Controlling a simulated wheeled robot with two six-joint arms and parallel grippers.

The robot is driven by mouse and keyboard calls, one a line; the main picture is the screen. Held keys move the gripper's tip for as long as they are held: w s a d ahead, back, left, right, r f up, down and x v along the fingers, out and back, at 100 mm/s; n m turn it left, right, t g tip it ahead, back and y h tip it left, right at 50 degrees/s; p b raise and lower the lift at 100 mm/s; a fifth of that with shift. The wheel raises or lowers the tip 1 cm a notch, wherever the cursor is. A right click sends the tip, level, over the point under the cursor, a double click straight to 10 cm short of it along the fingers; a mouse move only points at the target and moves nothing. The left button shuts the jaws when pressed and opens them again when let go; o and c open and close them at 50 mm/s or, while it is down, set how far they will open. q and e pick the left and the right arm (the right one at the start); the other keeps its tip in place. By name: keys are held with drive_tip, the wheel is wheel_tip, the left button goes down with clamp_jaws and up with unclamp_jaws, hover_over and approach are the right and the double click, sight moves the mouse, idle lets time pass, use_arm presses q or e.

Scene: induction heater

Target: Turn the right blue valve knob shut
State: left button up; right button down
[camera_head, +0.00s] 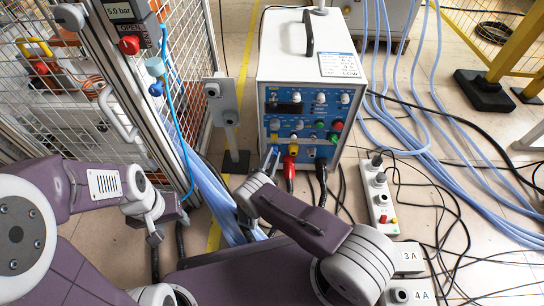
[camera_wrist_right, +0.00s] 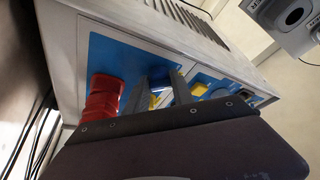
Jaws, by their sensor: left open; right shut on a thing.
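The induction heater is a white box (camera_head: 307,60) with a blue front panel of knobs and sockets. In the right wrist view, the two grey fingers of my right gripper (camera_wrist_right: 160,92) reach the blue panel (camera_wrist_right: 108,56). In the head view my right gripper (camera_head: 271,161) is at the panel's lower left, and the knob cannot be made out clearly. My left gripper (camera_head: 155,237) is open and empty, away from the heater.
A red connector (camera_head: 290,170) with a cable is close beside my right gripper; it also shows in the wrist view (camera_wrist_right: 101,98). A wire-mesh cage (camera_head: 185,75) stands left. Blue hoses (camera_head: 415,110) and a power strip (camera_head: 380,197) lie on the floor to the right.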

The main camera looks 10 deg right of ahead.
drive_tip(key=shift+n+t, duration=0.4)
drive_tip(key=shift+n, duration=0.5)
drive_tip(key=c, duration=1.1)
unclamp_jaws()
drive_tip(key=v, duration=0.9)
